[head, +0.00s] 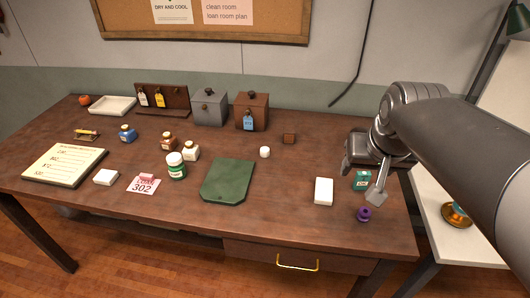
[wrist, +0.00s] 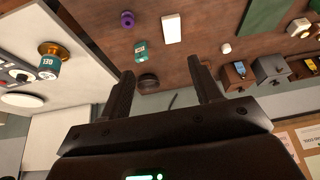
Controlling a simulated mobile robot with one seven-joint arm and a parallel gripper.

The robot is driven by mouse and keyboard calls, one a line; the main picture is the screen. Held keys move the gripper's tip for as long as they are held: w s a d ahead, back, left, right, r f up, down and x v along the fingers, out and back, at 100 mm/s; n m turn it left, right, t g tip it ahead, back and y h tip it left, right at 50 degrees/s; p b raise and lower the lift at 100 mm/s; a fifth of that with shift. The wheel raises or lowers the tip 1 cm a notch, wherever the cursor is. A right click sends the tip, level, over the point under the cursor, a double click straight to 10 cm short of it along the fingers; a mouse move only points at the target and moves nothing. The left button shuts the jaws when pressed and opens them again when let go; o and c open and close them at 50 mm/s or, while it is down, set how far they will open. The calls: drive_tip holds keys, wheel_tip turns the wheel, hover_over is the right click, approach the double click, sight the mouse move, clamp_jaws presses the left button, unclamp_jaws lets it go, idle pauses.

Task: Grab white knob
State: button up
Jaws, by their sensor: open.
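The white knob (head: 265,152) is a small round white piece standing on the brown table, just right of the green board's far end. It also shows in the wrist view (wrist: 226,48), to the right of my fingers. My gripper (head: 362,180) is open and empty above the right part of the table, well to the right of the knob. In the wrist view, the two dark fingers of my gripper (wrist: 162,75) are spread apart with nothing between them.
A white block (head: 324,191), a teal box (head: 362,180) and a purple spool (head: 364,214) stand near my gripper. A small brown block (head: 289,139), a brown box (head: 252,112) and a grey box (head: 210,108) stand behind the knob. The green board (head: 228,180) lies left of it.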

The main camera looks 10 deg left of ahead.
drive_tip(key=w+a, duration=0.5)
drive_tip(key=w, duration=0.6)
drive_tip(key=n+g, duration=0.2)
hover_over(265, 149)
drive_tip(key=s, duration=0.2)
drive_tip(key=f, duration=2.1)
drive_tip(key=shift+d+f, duration=0.35)
drive_tip(key=shift+f, duration=0.05)
drive_tip(key=x, duration=0.5)
drive_tip(key=shift+w+a, duration=0.15)
drive_tip(key=shift+a, duration=0.05)
drive_tip(key=c, duration=1)
